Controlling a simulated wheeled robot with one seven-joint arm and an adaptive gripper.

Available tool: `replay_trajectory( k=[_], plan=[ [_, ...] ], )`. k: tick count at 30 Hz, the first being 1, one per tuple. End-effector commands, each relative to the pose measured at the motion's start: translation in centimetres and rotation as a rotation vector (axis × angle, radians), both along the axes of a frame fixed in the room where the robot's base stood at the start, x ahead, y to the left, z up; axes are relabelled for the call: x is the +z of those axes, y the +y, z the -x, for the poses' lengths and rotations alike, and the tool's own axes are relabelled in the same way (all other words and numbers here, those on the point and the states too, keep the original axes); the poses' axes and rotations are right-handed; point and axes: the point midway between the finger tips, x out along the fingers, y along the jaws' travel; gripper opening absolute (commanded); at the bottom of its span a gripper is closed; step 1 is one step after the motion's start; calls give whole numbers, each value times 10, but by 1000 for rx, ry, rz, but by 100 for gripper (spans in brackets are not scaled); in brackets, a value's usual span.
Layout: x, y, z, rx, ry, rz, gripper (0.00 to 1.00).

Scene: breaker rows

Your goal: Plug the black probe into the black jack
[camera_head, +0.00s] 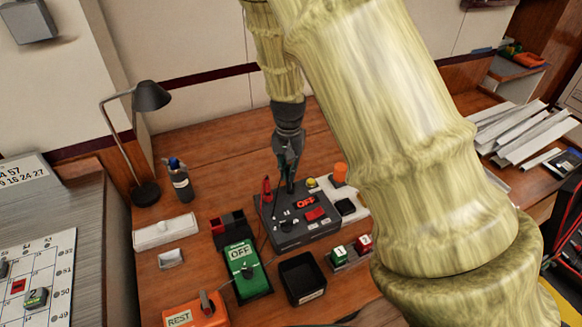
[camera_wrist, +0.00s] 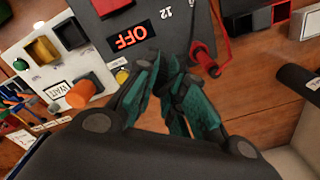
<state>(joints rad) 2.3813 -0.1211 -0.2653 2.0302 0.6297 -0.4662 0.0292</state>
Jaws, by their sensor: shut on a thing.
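My gripper (camera_head: 289,172) points down over the back of a dark grey box (camera_head: 289,240) with a red OFF display (camera_head: 306,202). It is shut on a slim dark thing, which I take to be the black probe (camera_head: 291,187); little of it shows below the fingers. In the wrist view the teal fingers (camera_wrist: 176,75) close together and hide most of it. A red probe (camera_head: 266,188) stands at the box's left edge; it also shows in the wrist view (camera_wrist: 204,56) with its red cable. I cannot pick out the black jack, nor tell whether the tip touches the box.
A green meter (camera_head: 246,272) reading OFF, a black open bin (camera_head: 300,279) and an orange REST unit (camera_head: 196,314) stand in front. A white panel with an orange knob (camera_head: 340,172) stands to the right. Bare wood lies behind.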

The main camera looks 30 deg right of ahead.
Motion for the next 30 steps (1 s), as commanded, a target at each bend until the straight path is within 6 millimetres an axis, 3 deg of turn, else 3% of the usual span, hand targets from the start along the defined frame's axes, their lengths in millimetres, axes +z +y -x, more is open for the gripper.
replay_trajectory(
  k=[8, 14, 22, 30],
  plan=[
    [-2, -19, -25, -1, 0, 0, 0],
    [-10, -20, -25, 0, 2, -1, 0],
    [-35, -20, -24, -1, 3, -1, 0],
    [-39, -20, -25, -1, 0, 0, 0]
  ],
)
